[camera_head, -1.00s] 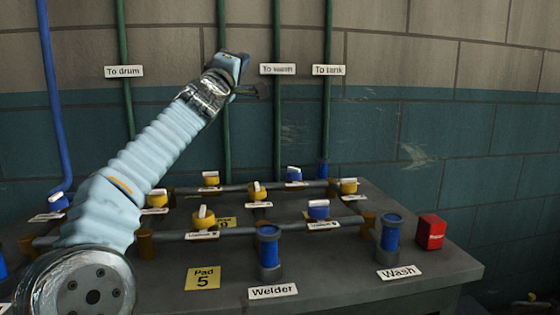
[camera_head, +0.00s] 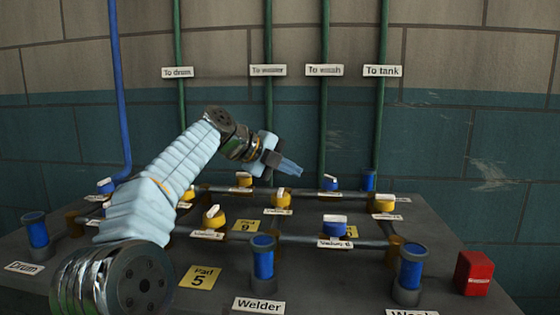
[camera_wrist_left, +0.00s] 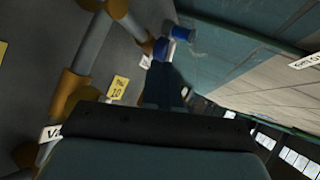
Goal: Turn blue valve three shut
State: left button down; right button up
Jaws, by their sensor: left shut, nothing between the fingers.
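Blue valves with white handles show in the head view: one at the far left (camera_head: 105,186), one at the back right (camera_head: 330,183) and one nearer the front (camera_head: 335,225). The small labels are too blurred to tell me surely which is valve three. My left gripper (camera_head: 290,168) is shut and empty, above the back of the bench, left of the back-right blue valve and apart from it. In the left wrist view a blue part (camera_wrist_left: 180,33) lies beyond the gripper; I cannot tell which one it is. My right gripper is not in view.
Yellow valves (camera_head: 213,217) and grey pipes share the bench (camera_head: 340,285). Blue cylinders stand by the Drum (camera_head: 38,235) and Welder (camera_head: 263,262) labels, another (camera_head: 410,272) at right. A red box (camera_head: 475,273) sits at the right edge. Green pipes (camera_head: 323,120) climb the wall behind.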

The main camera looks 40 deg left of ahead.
aim_at(326, 175)
pick_arm(q)
jog(key=w, duration=0.1)
jog(key=w+d+f+p, duration=0.1)
jog(key=w, duration=0.1)
jog(key=w+d, duration=0.1)
jog(key=w, duration=0.1)
jog(key=shift+w+d+f+p, duration=0.1)
jog(key=shift+w+f+p, duration=0.15)
jog(key=shift+p, duration=0.1)
jog(key=shift+w+d+f, duration=0.15)
jog(key=shift+w+d, duration=0.1)
jog(key=shift+w, duration=0.3)
jog(key=shift+w, duration=0.5)
jog(key=shift+w+a, duration=0.15)
jog(key=shift+w, duration=0.1)
jog(key=shift+w+f+b, duration=0.1)
jog(key=shift+w+b, duration=0.05)
jog(key=shift+b, duration=0.2)
jog(key=shift+w, duration=0.1)
jog(key=shift+w+a, duration=0.15)
jog(key=shift+w, duration=0.15)
dwell(0.6)
